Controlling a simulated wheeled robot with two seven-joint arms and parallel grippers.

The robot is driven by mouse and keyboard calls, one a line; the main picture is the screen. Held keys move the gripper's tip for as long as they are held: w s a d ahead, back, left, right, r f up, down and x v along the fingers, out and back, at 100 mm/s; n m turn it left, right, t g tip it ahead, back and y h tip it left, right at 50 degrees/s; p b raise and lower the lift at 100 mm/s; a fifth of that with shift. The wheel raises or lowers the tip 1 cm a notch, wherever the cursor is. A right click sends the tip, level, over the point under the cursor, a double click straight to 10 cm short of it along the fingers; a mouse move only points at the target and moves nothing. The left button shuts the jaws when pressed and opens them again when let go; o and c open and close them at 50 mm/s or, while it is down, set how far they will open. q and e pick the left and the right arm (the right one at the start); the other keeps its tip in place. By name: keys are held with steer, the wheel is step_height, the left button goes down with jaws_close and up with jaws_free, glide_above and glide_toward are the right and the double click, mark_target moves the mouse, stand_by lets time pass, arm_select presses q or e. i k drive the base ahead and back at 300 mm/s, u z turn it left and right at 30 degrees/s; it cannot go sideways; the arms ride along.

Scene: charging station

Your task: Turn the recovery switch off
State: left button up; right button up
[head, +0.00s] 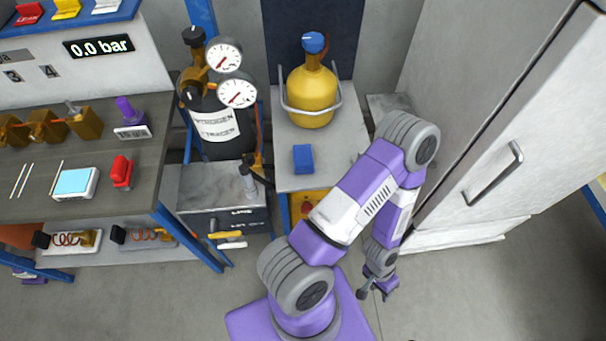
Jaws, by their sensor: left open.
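I cannot tell for sure which control is the recovery switch. A grey box (210,187) with a dark lettered front stands on the floor left of centre, with yellow-handled fittings (228,239) at its front. A small red block-like device (122,172) sits on the bench. Red, yellow and white levers (66,8) sit on a blue strip at the upper left, cut by the frame edge. My left gripper (376,292) hangs low, right of centre, open and empty, pointing down over the floor, away from all of these. My right gripper is not in view.
A yellow cylinder (311,97) and a blue block (303,159) stand on a pale platform. A black nitrogen cylinder (215,140) with two gauges is to its left. The bench (100,205) fills the left. A white cabinet (500,110) stands right. Floor at lower right is clear.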

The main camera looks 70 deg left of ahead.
mark_target(306, 207)
steer(key=u, duration=0.25)
steer(key=k, duration=1.3)
steer(key=u, duration=1.5)
steer(key=i, duration=0.5)
